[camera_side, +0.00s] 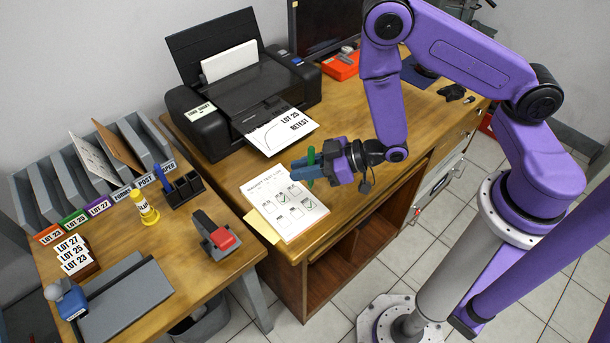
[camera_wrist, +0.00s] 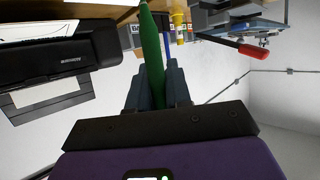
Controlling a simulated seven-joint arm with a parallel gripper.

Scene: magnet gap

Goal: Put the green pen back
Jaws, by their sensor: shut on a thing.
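The green pen (camera_side: 310,156) is in my gripper (camera_side: 316,168), roughly upright. The jaws are shut on it, above the sheet with check boxes (camera_side: 286,208) on the wooden desk. In the wrist view the green pen (camera_wrist: 151,48) stands out between the fingers of my gripper (camera_wrist: 157,88). A dark pen holder (camera_side: 184,187) stands on the left-hand table, to the left of my gripper and apart from it. A blue pen (camera_side: 158,166) stands in it, leaning a little.
A black printer (camera_side: 240,95) with a printed sheet (camera_side: 281,124) stands behind my gripper. A yellow bottle (camera_side: 144,206), a red-topped stapler-like device (camera_side: 216,236) and a sorter rack (camera_side: 90,180) are on the left table. A gap separates the table from the desk.

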